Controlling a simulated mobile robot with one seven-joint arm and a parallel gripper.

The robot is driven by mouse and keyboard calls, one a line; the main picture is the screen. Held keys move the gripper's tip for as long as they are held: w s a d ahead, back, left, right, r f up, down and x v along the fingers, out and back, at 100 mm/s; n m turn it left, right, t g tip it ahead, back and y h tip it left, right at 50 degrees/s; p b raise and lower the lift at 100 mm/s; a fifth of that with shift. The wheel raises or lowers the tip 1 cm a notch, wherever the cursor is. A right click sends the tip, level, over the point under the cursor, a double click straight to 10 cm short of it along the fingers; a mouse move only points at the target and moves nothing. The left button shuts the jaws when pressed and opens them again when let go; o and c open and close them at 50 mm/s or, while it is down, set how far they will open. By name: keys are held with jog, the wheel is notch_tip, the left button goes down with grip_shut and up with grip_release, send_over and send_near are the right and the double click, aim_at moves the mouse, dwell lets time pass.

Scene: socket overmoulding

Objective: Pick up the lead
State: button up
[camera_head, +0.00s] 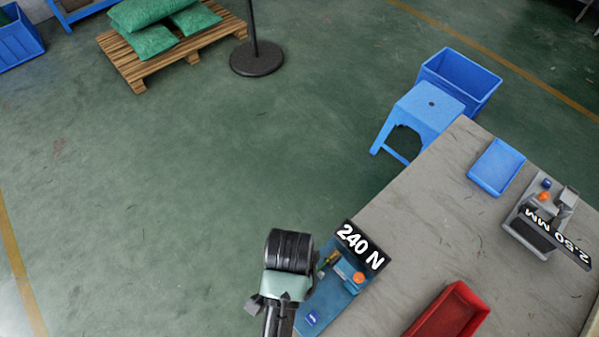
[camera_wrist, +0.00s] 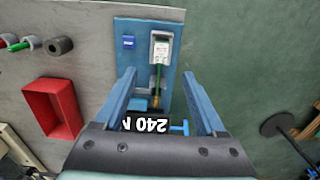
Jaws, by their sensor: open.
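A thin green lead (camera_wrist: 158,80) stands out against the blue pull-test fixture (camera_wrist: 143,60) in the wrist view. Its upper end is at a pale grey-white block (camera_wrist: 160,47), and its lower end looks brassy near the "240 N" display (camera_wrist: 158,125). My gripper (camera_wrist: 158,72) is open, with one blue finger on each side of the lead in the picture. Nothing shows between the fingers in their grasp; depth to the lead is hard to tell. In the head view my wrist partly hides the fixture (camera_head: 340,299) at the table edge.
A red tray (camera_wrist: 52,108) and several grey cylinders (camera_wrist: 60,46) are on the grey table. A blue stool (camera_head: 425,108) stands beside the table; open floor is left.

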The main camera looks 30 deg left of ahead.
notch_tip(320, 180, down, 6)
jog(key=shift+r, duration=0.1)
jog(key=shift+w+f+p, duration=0.15)
jog(key=shift+f+p, duration=0.05)
jog(key=shift+f, duration=1.35)
jog(key=shift+w+f+p, duration=0.1)
jog(key=shift+f+p, duration=0.1)
jog(key=shift+f, duration=1.3)
grip_shut()
